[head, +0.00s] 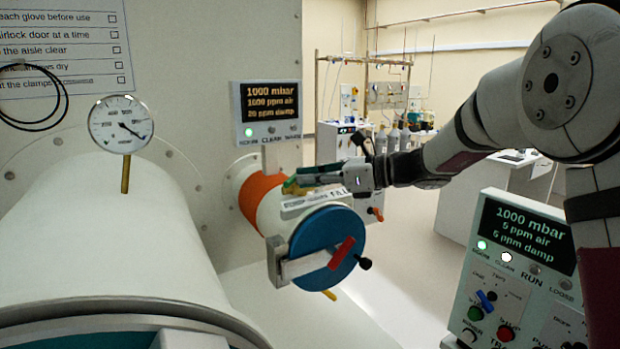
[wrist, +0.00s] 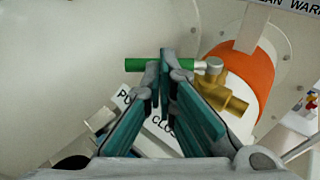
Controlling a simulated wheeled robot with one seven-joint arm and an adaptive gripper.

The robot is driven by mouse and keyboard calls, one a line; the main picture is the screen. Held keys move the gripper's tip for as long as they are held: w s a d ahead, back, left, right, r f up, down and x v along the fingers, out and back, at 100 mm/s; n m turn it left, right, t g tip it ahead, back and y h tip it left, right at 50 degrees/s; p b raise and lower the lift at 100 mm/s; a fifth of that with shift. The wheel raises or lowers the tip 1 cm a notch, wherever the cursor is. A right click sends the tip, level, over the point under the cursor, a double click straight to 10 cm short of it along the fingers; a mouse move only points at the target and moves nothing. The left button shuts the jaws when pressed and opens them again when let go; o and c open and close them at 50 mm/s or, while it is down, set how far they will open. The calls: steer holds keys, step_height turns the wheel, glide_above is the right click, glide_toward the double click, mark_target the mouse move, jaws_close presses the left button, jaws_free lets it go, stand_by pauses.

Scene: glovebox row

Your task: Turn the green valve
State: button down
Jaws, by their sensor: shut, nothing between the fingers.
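The green valve has a green bar handle (wrist: 138,65) on a brass body (wrist: 232,88) with a silver stem, on the small airlock cylinder in the wrist view. The handle lies crosswise, pointing left from the body. My gripper (wrist: 161,72) is shut and empty, its fingertips over the middle of the handle and hiding part of it. I cannot tell whether they touch it. In the head view my gripper (head: 298,180) reaches in from the right above the small cylinder. The brass valve body (head: 291,188) shows only partly there, at the fingertips.
The small airlock has an orange band (head: 258,197) and a blue door (head: 325,250) with a red handle. A display panel (head: 267,110) stands behind it. A dial gauge (head: 121,124) stands on the large white cylinder at left. A control console (head: 515,270) is at lower right.

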steer(key=shift+s+a+r+m+t+h+p, duration=0.1)
steer(key=shift+a+m+t+h+p, duration=0.1)
steer(key=shift+m+t+p, duration=0.25)
steer(key=shift+s+a+m+t+h+p, duration=0.1)
steer(key=shift+a+m+t+p, duration=0.2)
steer(key=shift+t, duration=0.35)
steer(key=shift+s+a+m+t+h, duration=0.15)
steer(key=shift+a+m+t+h, duration=0.3)
steer(key=shift+m+t, duration=0.4)
steer(key=shift+a+m+t+h+p, duration=0.35)
steer(key=shift+m+t+h, duration=0.25)
steer(key=shift+t, duration=0.25)
steer(key=shift+w+a+b, duration=0.2)
steer(key=shift+w+a, duration=0.05)
steer(key=shift+a, duration=0.25)
steer(key=shift+w+a+b, duration=0.2)
steer(key=shift+a, duration=0.4)
